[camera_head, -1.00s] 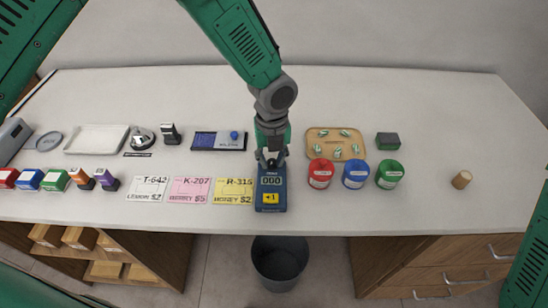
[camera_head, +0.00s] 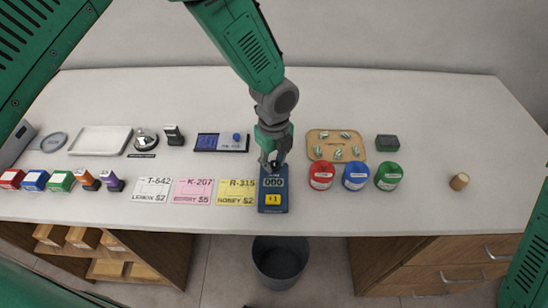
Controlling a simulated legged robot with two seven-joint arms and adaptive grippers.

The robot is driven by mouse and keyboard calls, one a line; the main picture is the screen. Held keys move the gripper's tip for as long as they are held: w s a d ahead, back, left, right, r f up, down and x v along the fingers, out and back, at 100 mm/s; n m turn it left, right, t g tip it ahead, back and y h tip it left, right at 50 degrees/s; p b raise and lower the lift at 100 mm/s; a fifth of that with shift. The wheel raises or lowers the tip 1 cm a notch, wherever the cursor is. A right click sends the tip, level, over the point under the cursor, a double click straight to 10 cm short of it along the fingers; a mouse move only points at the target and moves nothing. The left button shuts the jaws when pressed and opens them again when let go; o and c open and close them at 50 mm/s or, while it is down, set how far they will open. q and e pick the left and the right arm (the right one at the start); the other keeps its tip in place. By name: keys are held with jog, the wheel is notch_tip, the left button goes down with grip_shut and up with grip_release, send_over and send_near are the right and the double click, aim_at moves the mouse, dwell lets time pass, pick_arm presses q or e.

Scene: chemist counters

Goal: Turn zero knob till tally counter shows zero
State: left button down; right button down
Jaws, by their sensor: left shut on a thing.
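The tally counter (camera_head: 273,202) is a dark blue box near the front edge of the counter. Its display (camera_head: 273,183) appears to read 000, and a yellow +1 button (camera_head: 273,199) sits below it. My left gripper (camera_head: 274,163) points down at the far end of the tally counter, just behind the display. It is shut on the zero knob, which its fingers hide. My right gripper is out of view.
Red (camera_head: 321,175), blue (camera_head: 356,176) and green (camera_head: 388,176) jars stand to the right of the tally counter. Yellow (camera_head: 237,192), pink and white cards lie to its left. A wooden tray (camera_head: 315,155) is behind the jars. The far right is mostly clear.

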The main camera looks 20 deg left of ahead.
pick_arm(q)
jog(key=n+p, duration=0.1)
jog(key=n, duration=0.3)
jog(key=shift+n, duration=0.4)
jog(key=n, duration=0.5)
jog(key=shift+w+p, duration=0.1)
jog(key=shift+p, duration=0.2)
jog(key=n, duration=0.5)
jog(key=shift+n, duration=0.4)
jog(key=shift+n+p, duration=0.3)
jog(key=shift+n, duration=2)
jog(key=c, duration=1.4)
grip_release()
jog(key=shift+o, duration=0.2)
